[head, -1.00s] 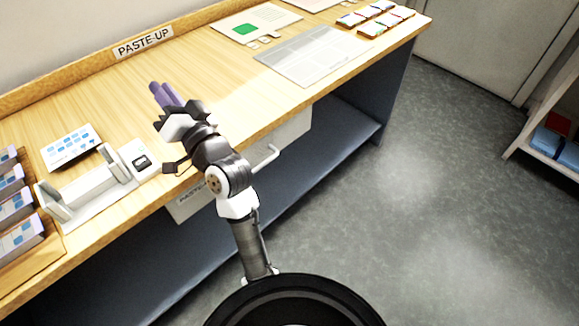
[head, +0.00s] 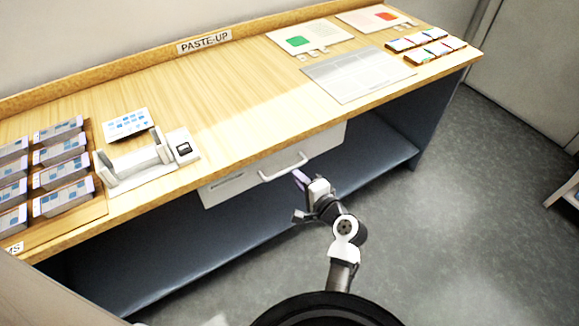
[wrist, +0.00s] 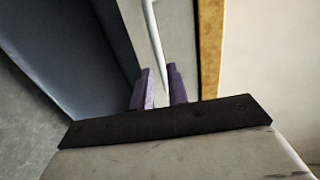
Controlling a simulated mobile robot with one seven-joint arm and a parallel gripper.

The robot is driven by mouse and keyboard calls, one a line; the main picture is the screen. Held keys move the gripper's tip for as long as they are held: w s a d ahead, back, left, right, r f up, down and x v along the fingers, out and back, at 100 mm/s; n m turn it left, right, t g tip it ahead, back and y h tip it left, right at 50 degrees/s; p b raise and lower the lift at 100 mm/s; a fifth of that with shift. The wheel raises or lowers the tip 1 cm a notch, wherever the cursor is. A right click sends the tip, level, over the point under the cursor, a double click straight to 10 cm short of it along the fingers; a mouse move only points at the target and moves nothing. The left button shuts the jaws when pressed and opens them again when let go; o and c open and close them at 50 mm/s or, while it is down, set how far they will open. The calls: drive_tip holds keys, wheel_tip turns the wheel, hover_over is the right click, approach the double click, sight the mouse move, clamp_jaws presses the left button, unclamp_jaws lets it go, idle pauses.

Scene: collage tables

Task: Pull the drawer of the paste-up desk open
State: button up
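The paste-up desk (head: 240,105) has a light grey drawer (head: 228,187) under its front edge, and the drawer looks shut. Its pale bar handle (head: 283,170) sticks out from the front. My gripper (head: 300,178) is in front of the drawer, close to the right end of the handle. In the wrist view, the two purple fingers of my gripper (wrist: 160,88) are apart. The handle (wrist: 154,35) runs down toward the gap between the fingertips. I cannot tell whether the fingers touch it. The drawer front (wrist: 180,40) lies beyond the fingers.
On the desktop are a tray of blocks (head: 98,205), a white device (head: 130,172), a blue-patterned card (head: 127,123), a grey sheet (head: 355,75) and small coloured pieces (head: 425,45). Below the drawer is an open shelf (head: 385,160).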

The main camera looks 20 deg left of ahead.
sight(290, 170)
drive_tip(key=x, duration=0.6)
drive_tip(key=shift+p, duration=0.4)
drive_tip(key=shift+c, duration=0.3)
clamp_jaws()
